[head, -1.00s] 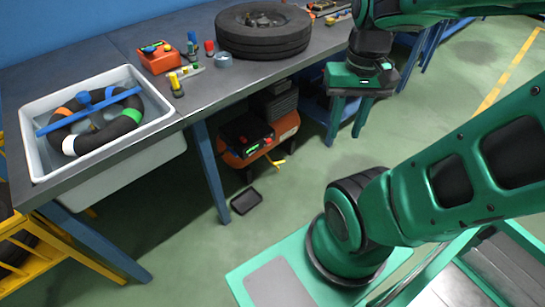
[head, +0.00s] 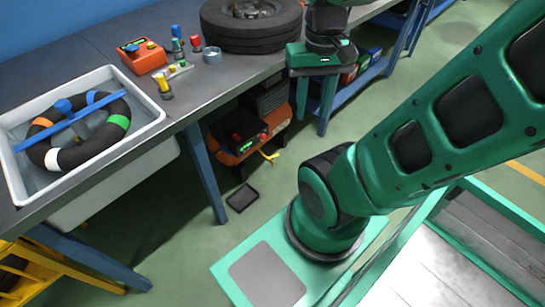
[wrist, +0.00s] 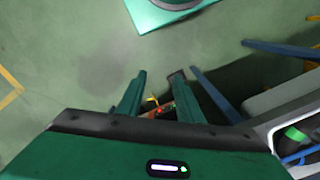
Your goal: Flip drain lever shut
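An orange compressor (head: 226,157) with a dark top sits on the floor under the bench. A small yellow lever (head: 269,157), which looks like the drain lever, sticks out low on its right side. Whether it is open or shut is too small to tell. My gripper (head: 313,118) points down in front of the bench, above and to the right of the lever, clear of it. Its two fingers are apart with nothing between them. In the wrist view, the yellow lever (wrist: 152,101) and part of the compressor show beyond the gap between the fingers (wrist: 160,85).
The bench (head: 185,105) overhangs the compressor, and a blue leg (head: 205,172) stands left of it. A black tray (head: 242,197) lies on the floor below the lever.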

